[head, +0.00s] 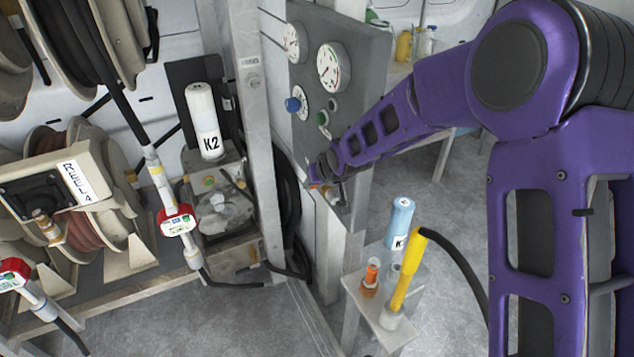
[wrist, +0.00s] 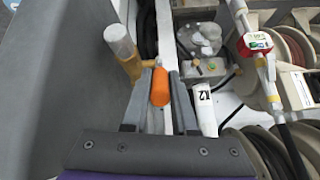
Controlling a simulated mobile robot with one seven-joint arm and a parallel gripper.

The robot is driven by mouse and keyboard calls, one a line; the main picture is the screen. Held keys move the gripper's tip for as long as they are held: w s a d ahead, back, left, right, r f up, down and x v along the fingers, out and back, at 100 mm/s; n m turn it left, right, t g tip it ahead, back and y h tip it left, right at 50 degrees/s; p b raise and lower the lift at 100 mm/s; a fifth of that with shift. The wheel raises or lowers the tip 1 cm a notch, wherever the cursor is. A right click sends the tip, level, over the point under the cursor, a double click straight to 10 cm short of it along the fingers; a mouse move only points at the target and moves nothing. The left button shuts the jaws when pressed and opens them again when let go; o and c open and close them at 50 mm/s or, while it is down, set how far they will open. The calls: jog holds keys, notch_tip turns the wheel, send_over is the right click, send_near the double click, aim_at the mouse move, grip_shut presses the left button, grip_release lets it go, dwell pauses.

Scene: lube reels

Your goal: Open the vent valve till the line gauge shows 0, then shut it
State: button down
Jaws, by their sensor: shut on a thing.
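The grey panel (head: 362,60) carries two white dial gauges, a nearer one (head: 333,67) and a farther one (head: 296,42). Their readings are too small to tell, and I cannot tell which is the line gauge. Below them are a blue knob (head: 293,104) and a green knob (head: 322,118). In the wrist view a brass valve (wrist: 131,66) with a clear cylinder (wrist: 119,39) has an orange handle (wrist: 160,88), likely the vent valve. My gripper (wrist: 161,72) is shut on the orange handle, one finger on each side. In the head view my gripper (head: 322,176) is low at the panel, mostly hiding the valve.
Hose reels (head: 85,185) and a white K2 cylinder (head: 204,122) stand left behind a frame post (head: 252,90). A small stand (head: 375,318) below the panel holds a blue cylinder (head: 399,222) and a yellow hose tool (head: 408,272). Open floor lies right.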

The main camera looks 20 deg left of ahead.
dwell(0.3)
jog(key=c, duration=0.7)
grip_release()
jog(key=shift+r, duration=0.15)
jog(key=v, duration=1.7)
jog(key=shift+w+r+p, duration=0.15)
jog(key=shift+r+p, duration=0.1)
jog(key=shift+p, duration=0.1)
jog(key=shift+a, duration=0.15)
